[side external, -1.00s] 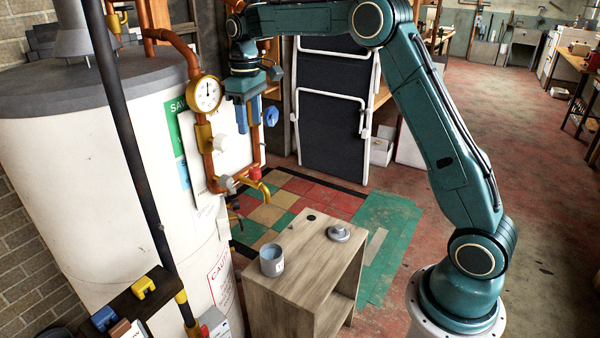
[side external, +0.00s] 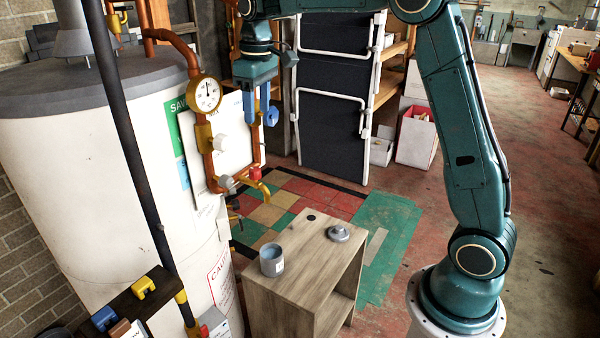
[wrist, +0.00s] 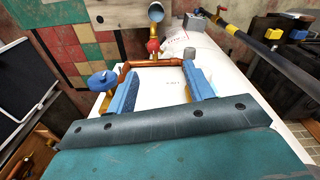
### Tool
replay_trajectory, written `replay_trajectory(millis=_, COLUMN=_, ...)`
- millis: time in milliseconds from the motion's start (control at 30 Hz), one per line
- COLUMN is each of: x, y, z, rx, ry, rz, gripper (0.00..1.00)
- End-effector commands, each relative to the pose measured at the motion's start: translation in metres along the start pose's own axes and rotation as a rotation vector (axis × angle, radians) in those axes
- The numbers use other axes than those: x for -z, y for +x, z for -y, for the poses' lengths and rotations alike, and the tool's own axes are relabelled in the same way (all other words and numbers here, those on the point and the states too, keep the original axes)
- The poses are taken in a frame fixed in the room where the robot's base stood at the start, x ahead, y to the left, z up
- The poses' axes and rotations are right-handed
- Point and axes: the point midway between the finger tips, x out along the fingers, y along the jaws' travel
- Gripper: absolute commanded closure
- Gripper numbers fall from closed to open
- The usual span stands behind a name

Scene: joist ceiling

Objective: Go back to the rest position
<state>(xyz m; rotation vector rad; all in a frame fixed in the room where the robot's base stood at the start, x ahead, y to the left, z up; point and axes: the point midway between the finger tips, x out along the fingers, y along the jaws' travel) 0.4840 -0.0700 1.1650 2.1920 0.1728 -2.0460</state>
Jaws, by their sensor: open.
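My gripper (side external: 257,104) hangs from the teal arm in the side view, high up beside the copper pipework, its blue fingers pointing down. In the wrist view my gripper (wrist: 160,88) shows two blue fingers spread wide apart with nothing held between them. Copper pipe, a red knob (wrist: 153,46) and a white panel lie beyond the fingers. A blue valve handle (side external: 271,116) sits right beside the fingers; it also shows left of them in the wrist view (wrist: 103,80). Whether the fingers touch the pipework cannot be told.
The white tank (side external: 90,170) with its gauge (side external: 205,94) and pipes stands close on the left. A wooden stand (side external: 300,285) below holds a grey cup (side external: 272,261) and a grey lid-like piece (side external: 339,233). A folded black panel (side external: 333,90) stands behind. Red floor on the right is open.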

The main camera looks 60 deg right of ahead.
Motion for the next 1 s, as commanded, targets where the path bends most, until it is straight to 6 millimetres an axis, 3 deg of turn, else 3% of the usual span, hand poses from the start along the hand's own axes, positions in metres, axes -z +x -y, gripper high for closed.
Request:
replay_trajectory(millis=200, x=-0.04, y=-0.028, z=0.023, rx=-0.017, ry=0.026, rz=-0.062, gripper=0.48)
replay_trajectory(millis=500, x=-0.098, y=-0.049, z=0.053, rx=-0.032, ry=0.063, rz=-0.146, gripper=0.48)
replay_trajectory(millis=733, x=-0.145, y=-0.054, z=0.073, rx=-0.039, ry=0.089, rz=-0.212, gripper=0.48)
replay_trajectory(millis=1000, x=-0.201, y=-0.046, z=0.095, rx=-0.04, ry=0.121, rz=-0.288, gripper=0.48)
